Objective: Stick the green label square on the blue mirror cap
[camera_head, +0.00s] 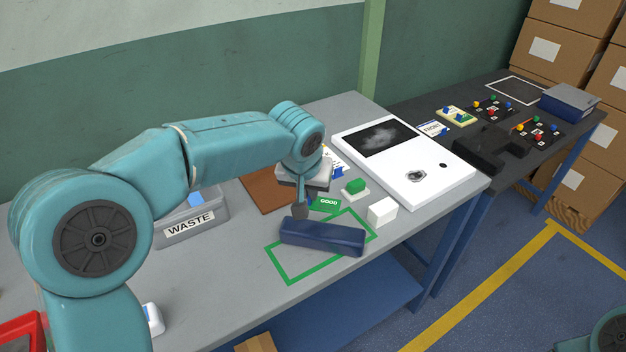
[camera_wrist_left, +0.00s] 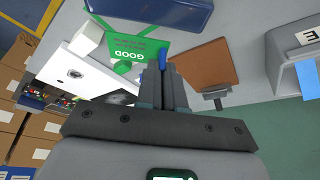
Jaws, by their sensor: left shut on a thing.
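The blue mirror cap (camera_head: 322,237) lies on the grey table, partly inside a green outlined rectangle (camera_head: 290,279). It also shows at the top of the left wrist view (camera_wrist_left: 160,8). My left gripper (camera_head: 299,209) points down just behind the cap. In the left wrist view its fingers (camera_wrist_left: 163,75) are shut on the blue tab at the edge of the green label (camera_wrist_left: 135,47), which reads GOOD. The label (camera_head: 327,204) is beside the fingers, behind the cap and apart from it as far as I can see. My right gripper is out of view.
A waste bin (camera_head: 192,227) stands left, and a brown mat (camera_head: 262,191) lies behind my gripper.

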